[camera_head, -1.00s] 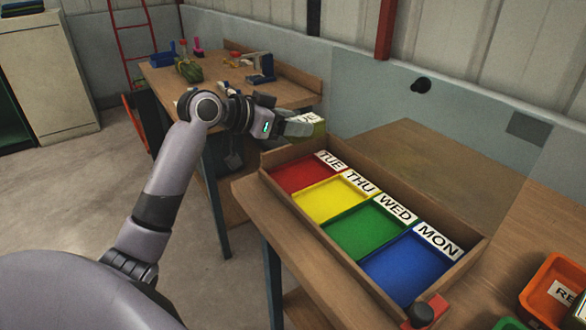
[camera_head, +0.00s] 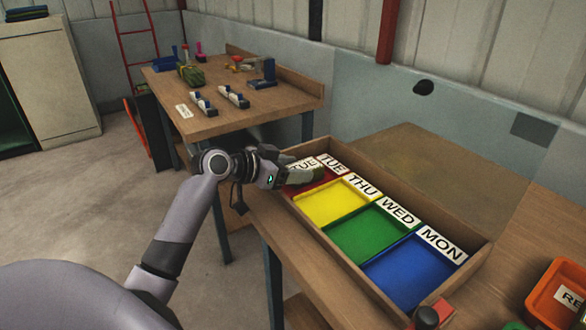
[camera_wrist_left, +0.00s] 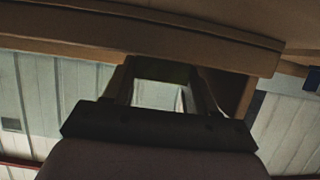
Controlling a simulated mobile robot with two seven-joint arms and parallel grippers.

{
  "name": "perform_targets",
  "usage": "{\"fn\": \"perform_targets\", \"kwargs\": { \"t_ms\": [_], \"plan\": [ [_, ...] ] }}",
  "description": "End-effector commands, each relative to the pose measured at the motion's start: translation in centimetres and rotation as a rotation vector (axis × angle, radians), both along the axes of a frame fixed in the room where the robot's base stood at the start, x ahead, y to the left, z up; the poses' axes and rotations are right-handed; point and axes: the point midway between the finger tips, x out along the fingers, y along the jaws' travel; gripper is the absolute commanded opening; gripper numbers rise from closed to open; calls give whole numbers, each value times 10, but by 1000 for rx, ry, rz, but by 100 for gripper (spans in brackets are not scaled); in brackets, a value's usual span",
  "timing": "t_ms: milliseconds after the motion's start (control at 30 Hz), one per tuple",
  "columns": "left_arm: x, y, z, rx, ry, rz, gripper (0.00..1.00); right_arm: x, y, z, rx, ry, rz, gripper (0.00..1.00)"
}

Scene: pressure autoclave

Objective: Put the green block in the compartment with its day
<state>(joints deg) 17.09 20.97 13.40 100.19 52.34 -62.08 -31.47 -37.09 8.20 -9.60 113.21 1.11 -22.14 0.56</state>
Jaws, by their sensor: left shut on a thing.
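My left gripper (camera_head: 302,178) is shut on the green block (camera_head: 319,173), whose white top label reads TUE. The gripper and block are over the red compartment (camera_head: 324,187) at the far left end of the wooden tray (camera_head: 366,274), partly covering it. I cannot tell whether the block touches the compartment floor. In the left wrist view the block (camera_wrist_left: 160,72) shows between the gripper's fingers (camera_wrist_left: 163,88). The tray's labels read TUE by red, THU by the yellow compartment (camera_head: 330,203), WED by green (camera_head: 365,236) and MON by blue (camera_head: 407,271). My right gripper is out of view.
Yellow, green and blue compartments are empty. An orange bin (camera_head: 556,297) stands at the right. Another workbench (camera_head: 240,112) behind holds several items.

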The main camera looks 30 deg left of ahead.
Motion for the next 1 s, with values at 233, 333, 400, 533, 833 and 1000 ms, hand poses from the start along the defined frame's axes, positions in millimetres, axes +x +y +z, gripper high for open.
{"fn": "perform_targets", "kwargs": {
  "t_ms": [233,333,400,533,833,1000],
  "plan": [
    [0,0,-2,0,0,0,82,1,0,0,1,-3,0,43],
    [0,0,-2,0,0,0,82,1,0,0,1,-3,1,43],
    [0,0,-2,0,0,0,82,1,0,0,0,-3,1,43],
    [-1,0,2,0,0,0,82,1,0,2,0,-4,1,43],
    [-42,19,18,5,1,2,82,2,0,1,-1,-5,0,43],
    [-73,31,32,4,1,1,82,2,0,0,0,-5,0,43]
  ]
}}
